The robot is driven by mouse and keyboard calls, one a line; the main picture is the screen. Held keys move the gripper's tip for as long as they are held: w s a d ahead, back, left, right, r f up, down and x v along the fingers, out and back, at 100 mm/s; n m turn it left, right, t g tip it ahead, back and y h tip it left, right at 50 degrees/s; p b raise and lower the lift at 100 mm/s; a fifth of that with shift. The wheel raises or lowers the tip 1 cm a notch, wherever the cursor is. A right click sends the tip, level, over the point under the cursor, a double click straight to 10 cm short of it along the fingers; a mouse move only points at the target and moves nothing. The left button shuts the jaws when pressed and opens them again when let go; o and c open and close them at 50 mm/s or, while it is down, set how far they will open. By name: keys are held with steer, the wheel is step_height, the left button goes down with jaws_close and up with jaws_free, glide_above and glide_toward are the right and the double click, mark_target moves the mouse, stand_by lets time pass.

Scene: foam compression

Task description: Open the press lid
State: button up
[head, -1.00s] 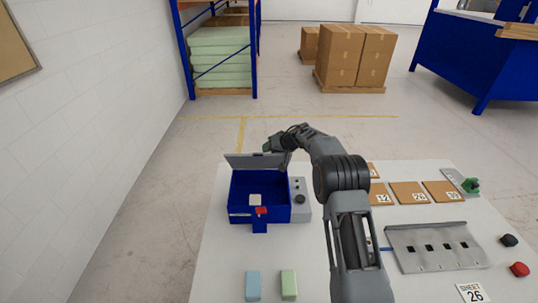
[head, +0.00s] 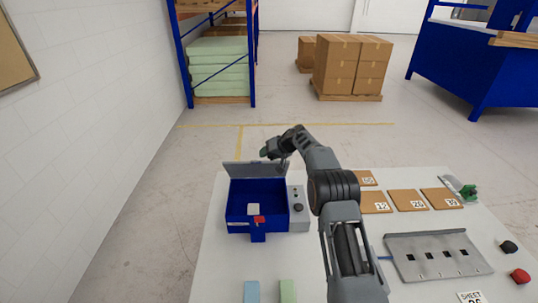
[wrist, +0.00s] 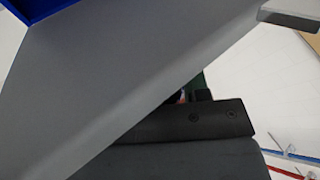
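The press (head: 237,212) is a blue open-topped box near the left of the white table. Its grey lid (head: 243,170) stands raised at the back edge, so the inside shows, with a pale block (head: 253,209) in it. A red latch piece (head: 259,219) is at the front. My gripper (head: 266,153) is at the lid's upper edge, at its back right; I cannot tell if it touches. In the wrist view the grey lid (wrist: 90,75) fills much of the picture and hides most of my gripper. The gap between its fingers is hidden.
A grey control box (head: 298,208) adjoins the press on the right. Blue (head: 251,291) and green (head: 287,291) foam blocks lie in front. Numbered brown tiles (head: 408,200) and a slotted metal tray (head: 438,256) occupy the table's right. A white wall is left.

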steer(key=o, duration=0.3)
steer(key=shift+d, duration=0.1)
steer(key=b+v, duration=0.2)
steer(key=v, duration=1.1)
steer(key=shift+d+r, duration=0.25)
steer(key=shift+r, duration=0.05)
steer(key=shift+s, duration=0.1)
